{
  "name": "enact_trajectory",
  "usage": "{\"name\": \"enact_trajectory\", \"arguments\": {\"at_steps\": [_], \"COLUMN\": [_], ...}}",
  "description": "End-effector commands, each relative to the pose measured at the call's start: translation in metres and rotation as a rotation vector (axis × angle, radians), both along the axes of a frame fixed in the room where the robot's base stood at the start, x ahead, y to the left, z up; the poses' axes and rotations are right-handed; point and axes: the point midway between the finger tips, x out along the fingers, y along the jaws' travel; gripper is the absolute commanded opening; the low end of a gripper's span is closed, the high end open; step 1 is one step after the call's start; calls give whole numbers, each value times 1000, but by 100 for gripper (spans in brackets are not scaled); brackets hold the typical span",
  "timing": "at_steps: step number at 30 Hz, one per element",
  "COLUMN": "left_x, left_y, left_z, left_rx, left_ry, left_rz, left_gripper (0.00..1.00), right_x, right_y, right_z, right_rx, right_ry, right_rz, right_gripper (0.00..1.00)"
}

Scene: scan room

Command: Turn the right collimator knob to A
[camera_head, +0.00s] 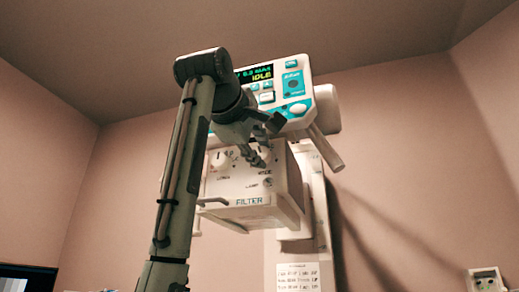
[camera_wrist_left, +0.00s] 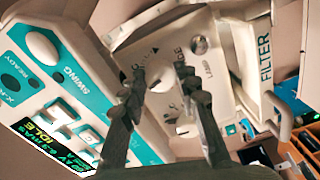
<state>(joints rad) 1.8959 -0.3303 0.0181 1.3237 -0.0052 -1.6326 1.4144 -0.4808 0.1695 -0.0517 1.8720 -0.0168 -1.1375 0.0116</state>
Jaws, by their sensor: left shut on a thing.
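The collimator box (camera_head: 247,186) is a pale housing under the control panel, with two knobs on its front face. The left collimator knob (camera_head: 222,160) is white and free. My left gripper (camera_head: 262,155) reaches the right side of the face and covers most of the right knob in the head view. In the left wrist view, the white right collimator knob (camera_wrist_left: 162,80) sits between the fingertips of my left gripper (camera_wrist_left: 159,72), which is shut on it. The letter the knob points to cannot be read. My right gripper is not in view.
The control panel (camera_head: 295,84) with a lit IDLE display is just above the gripper. A grey handle (camera_head: 327,150) sticks out at right. Open wall lies to both sides.

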Motion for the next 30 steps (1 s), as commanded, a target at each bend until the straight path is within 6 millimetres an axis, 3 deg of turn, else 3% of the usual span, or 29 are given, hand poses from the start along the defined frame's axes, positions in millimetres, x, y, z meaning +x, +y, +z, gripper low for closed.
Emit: {"name": "enact_trajectory", "arguments": {"at_steps": [17,18,21,23,30], "left_x": [0,0,0,0,0], "left_y": [1,1,1,1,1], "left_z": [0,0,0,0,0], "left_rx": [-33,-33,-33,-32,-32], "left_ry": [10,10,10,10,10], "left_rz": [2,2,2,2,1], "left_gripper": [2,33,46,52,52], "right_x": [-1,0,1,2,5], "right_y": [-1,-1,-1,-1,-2], "right_z": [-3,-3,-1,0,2], "right_rx": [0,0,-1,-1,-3], "right_ry": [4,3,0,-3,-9], "right_rz": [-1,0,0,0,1], "right_gripper": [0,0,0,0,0]}}
